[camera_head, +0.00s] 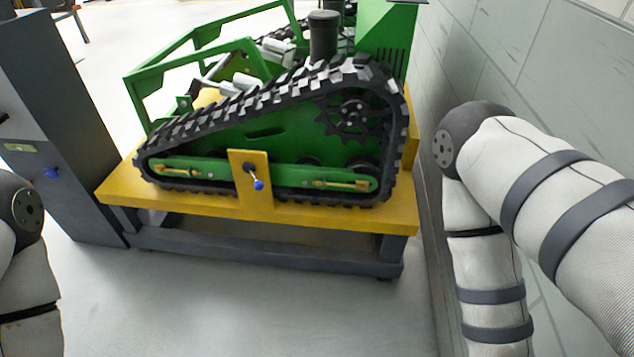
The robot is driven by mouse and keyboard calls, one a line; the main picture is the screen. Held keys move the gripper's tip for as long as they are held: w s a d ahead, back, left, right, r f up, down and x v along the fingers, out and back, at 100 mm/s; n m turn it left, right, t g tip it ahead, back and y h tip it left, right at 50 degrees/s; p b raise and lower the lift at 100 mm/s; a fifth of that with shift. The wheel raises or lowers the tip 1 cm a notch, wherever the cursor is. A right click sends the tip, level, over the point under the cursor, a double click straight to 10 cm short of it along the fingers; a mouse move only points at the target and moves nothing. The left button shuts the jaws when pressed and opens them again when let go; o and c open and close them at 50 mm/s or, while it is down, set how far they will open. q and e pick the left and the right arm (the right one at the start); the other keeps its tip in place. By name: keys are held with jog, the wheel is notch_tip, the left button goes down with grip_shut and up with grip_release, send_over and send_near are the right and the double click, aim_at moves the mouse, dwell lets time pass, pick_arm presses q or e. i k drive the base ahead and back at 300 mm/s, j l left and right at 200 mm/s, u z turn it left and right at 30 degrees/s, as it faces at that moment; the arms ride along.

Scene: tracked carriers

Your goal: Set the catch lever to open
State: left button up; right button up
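A small lever with a blue knob (258,184) is mounted on a yellow plate (255,204) at the front of the green tracked carrier (262,140). Its short arm slants down and slightly right from a dark pivot. A second blue knob (51,173) shows on the dark grey cabinet (75,150) at the left; I cannot tell which one is the catch lever. Neither gripper is in view. Only my arm links show, at the left edge and on the right, both apart from the carrier.
The carrier stands on a yellow bench (180,203) with a dark lower frame (270,254). A grey block wall (510,60) runs close along the right side. The floor (240,315) in front of the bench is clear.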

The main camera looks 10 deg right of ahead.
aim_at(259, 184)
jog(key=i+z, duration=0.15)
jog(key=z, duration=0.2)
jog(key=i+j+z, duration=0.1)
jog(key=z, duration=0.3)
jog(key=i+j+z, duration=0.15)
jog(key=z, duration=0.2)
